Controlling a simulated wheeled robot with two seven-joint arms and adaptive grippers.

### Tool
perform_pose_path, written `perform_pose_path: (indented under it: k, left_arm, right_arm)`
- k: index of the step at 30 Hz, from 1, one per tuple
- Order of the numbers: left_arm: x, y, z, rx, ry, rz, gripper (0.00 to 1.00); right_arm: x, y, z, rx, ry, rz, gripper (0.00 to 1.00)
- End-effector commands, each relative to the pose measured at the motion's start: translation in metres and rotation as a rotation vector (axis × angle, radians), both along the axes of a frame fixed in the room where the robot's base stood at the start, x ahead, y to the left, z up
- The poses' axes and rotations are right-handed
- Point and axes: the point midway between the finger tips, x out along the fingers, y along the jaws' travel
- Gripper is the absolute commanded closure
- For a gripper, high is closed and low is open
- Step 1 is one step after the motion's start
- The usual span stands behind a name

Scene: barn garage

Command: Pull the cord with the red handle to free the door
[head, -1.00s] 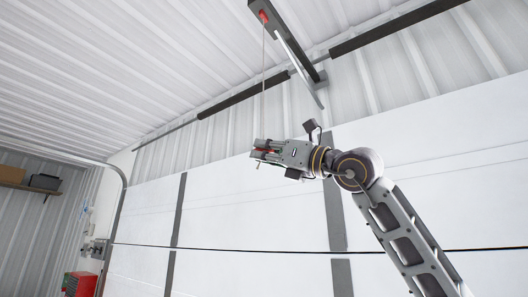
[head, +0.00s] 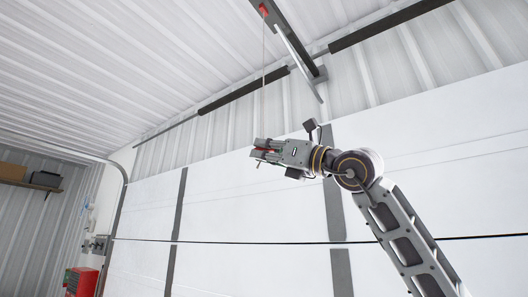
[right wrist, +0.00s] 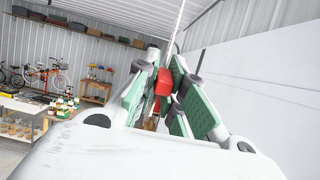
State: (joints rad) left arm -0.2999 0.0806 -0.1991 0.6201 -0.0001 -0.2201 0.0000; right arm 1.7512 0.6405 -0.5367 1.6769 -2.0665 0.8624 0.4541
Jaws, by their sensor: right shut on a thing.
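The red handle (right wrist: 163,82) is between the fingers of my right gripper (head: 262,151), which is shut on it. In the right wrist view my right gripper (right wrist: 162,95) has its green-padded fingers on both sides of the handle. The thin cord (head: 263,60) runs up from the handle to a red piece (head: 263,10) on the dark overhead rail; the cord also shows in the right wrist view (right wrist: 177,25). The white garage door (head: 240,205) stands closed behind the gripper. Most of the handle is hidden by the fingers in the head view. My left gripper is not in view.
A dark rail with a slanting arm (head: 298,60) hangs above, joined near the door top. A curved track (head: 122,180) runs at the left. A red box (head: 80,281) stands at lower left. In the right wrist view, a workbench (right wrist: 22,112) and bicycles are far off.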

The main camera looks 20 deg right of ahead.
Motion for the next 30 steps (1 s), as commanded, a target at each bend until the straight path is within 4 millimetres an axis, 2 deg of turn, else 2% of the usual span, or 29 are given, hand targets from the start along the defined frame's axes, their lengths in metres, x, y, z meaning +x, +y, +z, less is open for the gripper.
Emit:
perform_pose_path:
  k: [1, 5, 6, 20, 30]
  left_arm:
    - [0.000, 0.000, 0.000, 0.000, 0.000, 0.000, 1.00]
    - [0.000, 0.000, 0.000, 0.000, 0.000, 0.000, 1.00]
    - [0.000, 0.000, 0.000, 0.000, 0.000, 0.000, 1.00]
    - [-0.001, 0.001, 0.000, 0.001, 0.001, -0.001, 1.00]
    - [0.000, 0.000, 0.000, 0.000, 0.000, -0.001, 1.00]
  right_arm:
    - [0.001, 0.001, -0.002, -0.002, 0.005, 0.000, 0.84]
    - [0.001, 0.001, -0.001, -0.002, 0.003, 0.001, 0.68]
    - [0.001, 0.001, -0.001, -0.002, 0.003, 0.001, 0.66]
    - [-0.003, -0.002, -0.002, -0.001, 0.002, 0.000, 0.66]
    - [-0.024, -0.020, -0.014, -0.001, 0.003, -0.002, 0.66]
